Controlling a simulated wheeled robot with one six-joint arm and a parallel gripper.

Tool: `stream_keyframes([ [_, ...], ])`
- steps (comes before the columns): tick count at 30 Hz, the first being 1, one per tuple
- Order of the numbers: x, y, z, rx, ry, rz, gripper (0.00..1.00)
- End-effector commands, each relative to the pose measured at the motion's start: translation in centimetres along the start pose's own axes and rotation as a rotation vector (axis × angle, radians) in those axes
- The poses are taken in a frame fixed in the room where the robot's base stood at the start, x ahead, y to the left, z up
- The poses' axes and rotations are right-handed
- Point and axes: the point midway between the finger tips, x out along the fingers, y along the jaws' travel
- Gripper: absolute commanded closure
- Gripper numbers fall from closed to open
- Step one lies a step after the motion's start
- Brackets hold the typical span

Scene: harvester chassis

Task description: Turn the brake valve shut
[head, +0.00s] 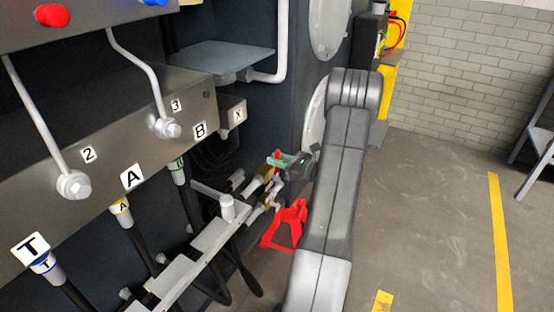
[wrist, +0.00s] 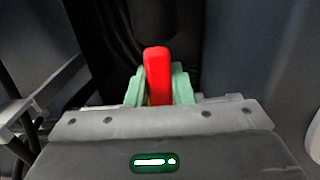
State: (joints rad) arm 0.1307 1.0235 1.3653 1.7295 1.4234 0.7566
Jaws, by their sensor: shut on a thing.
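The brake valve shows in the head view as a small red handle (head: 277,154) above a brass-coloured body (head: 262,180), low on the chassis side. My gripper (head: 284,161), with green fingers, is at the handle. In the wrist view the red handle (wrist: 157,75) stands between the two green fingers of my gripper (wrist: 160,88), which are shut on it. The handle points up and away in that view. The valve body is mostly hidden there behind the gripper.
A red stand (head: 286,226) is on the floor just below my gripper. A grey bracket rail (head: 205,245) with hoses lies to the left. The manifold panel (head: 110,125) with lettered ports is at upper left. Open floor (head: 430,220) lies to the right.

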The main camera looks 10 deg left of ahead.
Motion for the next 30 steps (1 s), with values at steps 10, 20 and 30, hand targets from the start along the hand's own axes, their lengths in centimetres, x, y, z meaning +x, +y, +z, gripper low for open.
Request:
stream_keyframes([
  [10, 0.0, -0.1, 0.0, 0.002, 0.0, -0.003, 0.57],
  [20, -0.8, -0.1, 0.0, 0.0, 0.0, -0.003, 0.57],
  [30, -7.9, -0.1, 0.0, 0.001, 0.0, -0.007, 0.57],
])
